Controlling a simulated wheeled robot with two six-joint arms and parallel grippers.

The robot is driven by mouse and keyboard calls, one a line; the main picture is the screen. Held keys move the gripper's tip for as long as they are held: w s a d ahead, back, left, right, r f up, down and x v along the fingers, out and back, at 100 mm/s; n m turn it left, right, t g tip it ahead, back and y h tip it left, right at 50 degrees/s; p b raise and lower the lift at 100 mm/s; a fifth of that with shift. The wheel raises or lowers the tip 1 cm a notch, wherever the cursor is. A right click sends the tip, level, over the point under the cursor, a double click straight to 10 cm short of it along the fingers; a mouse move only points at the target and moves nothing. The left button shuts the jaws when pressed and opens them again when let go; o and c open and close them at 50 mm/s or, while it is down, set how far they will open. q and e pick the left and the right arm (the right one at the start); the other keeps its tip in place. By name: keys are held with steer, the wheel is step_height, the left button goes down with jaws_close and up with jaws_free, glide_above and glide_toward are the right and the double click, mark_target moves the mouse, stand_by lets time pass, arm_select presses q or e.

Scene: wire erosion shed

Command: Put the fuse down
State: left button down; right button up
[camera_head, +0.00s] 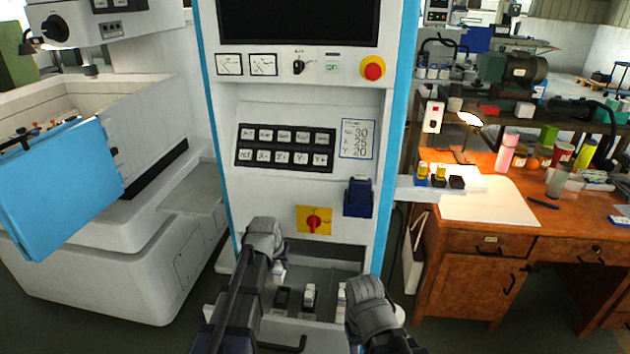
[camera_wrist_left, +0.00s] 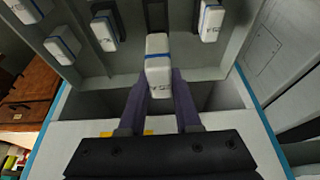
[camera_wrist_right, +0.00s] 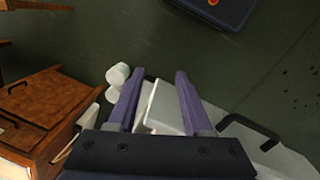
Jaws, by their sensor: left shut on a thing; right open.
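My left gripper (camera_head: 268,245) is shut on a white fuse with a blue band (camera_wrist_left: 158,68), held upright between its fingers in the left wrist view. The held fuse (camera_head: 279,270) shows just below the gripper in the head view. A dark empty holder (camera_head: 283,298) lies on the cabinet's lower ledge; it also shows beyond the held fuse in the left wrist view (camera_wrist_left: 155,14). Other white fuses stand in the row, including one to the right of the empty holder (camera_head: 309,294). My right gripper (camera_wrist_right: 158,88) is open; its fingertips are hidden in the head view.
The cabinet's red switch on a yellow plate (camera_head: 313,220) and a dark blue box (camera_head: 358,198) stick out above the ledge. A wooden bench (camera_head: 468,273) stands to the right, with bottles and a lit lamp (camera_head: 469,119). A blue-doored machine (camera_head: 62,190) stands at left.

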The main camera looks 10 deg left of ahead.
mark_target(279, 263)
arm_select(q)
step_height(279, 263, up, 7)
steer(key=p, duration=0.5)
steer(key=shift+f+p, duration=0.2)
steer(key=shift+p, duration=0.2)
steer(key=shift+f+b, duration=0.7)
steer(key=shift+f, duration=0.05)
arm_select(e)
step_height(279, 263, up, 5)
steer(key=shift+r, duration=0.1)
